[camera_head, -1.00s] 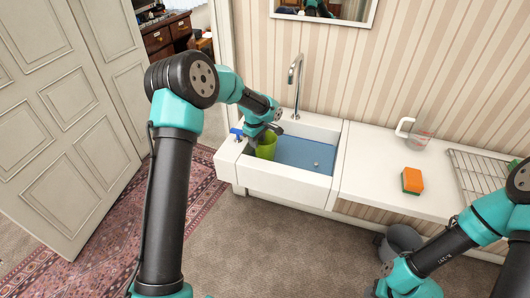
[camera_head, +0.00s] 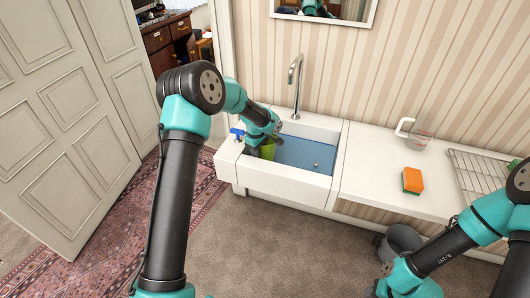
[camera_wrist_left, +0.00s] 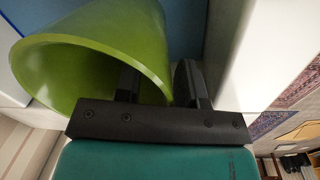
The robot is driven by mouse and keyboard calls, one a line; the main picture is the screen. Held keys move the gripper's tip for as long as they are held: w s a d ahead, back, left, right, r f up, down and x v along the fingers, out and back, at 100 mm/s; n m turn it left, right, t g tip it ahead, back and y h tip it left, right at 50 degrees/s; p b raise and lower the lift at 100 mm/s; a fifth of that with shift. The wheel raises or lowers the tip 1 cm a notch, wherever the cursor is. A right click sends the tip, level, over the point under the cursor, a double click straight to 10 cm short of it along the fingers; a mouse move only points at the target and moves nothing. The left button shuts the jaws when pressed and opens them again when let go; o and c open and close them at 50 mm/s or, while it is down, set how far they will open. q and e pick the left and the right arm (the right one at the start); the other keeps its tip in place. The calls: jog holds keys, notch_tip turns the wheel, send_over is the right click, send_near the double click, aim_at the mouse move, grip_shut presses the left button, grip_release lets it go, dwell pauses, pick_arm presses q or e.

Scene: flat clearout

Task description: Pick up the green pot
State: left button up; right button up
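The green pot (camera_head: 267,151) stands in the left part of the sink, partly hidden by my left gripper (camera_head: 270,139). In the left wrist view the green pot (camera_wrist_left: 95,55) fills the upper left, its open mouth facing the camera. My left gripper (camera_wrist_left: 160,85) has its fingers apart and straddles the pot's wall. One finger is inside the mouth and the other is outside. A gap shows between the wall and at least one finger, so the grip is not closed. My right gripper is not in view; only my right arm shows.
The white sink (camera_head: 285,183) has a blue basin floor (camera_head: 305,154) and a tall faucet (camera_head: 297,85) behind. A blue item (camera_head: 237,132) sits on its left rim.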

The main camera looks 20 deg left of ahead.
pick_arm(q)
jog(key=shift+c, duration=0.4)
grip_shut()
jog(key=shift+r, duration=0.2)
notch_tip(320, 180, up, 10)
jog(key=shift+f, duration=0.15)
dwell(0.5)
dwell(0.3)
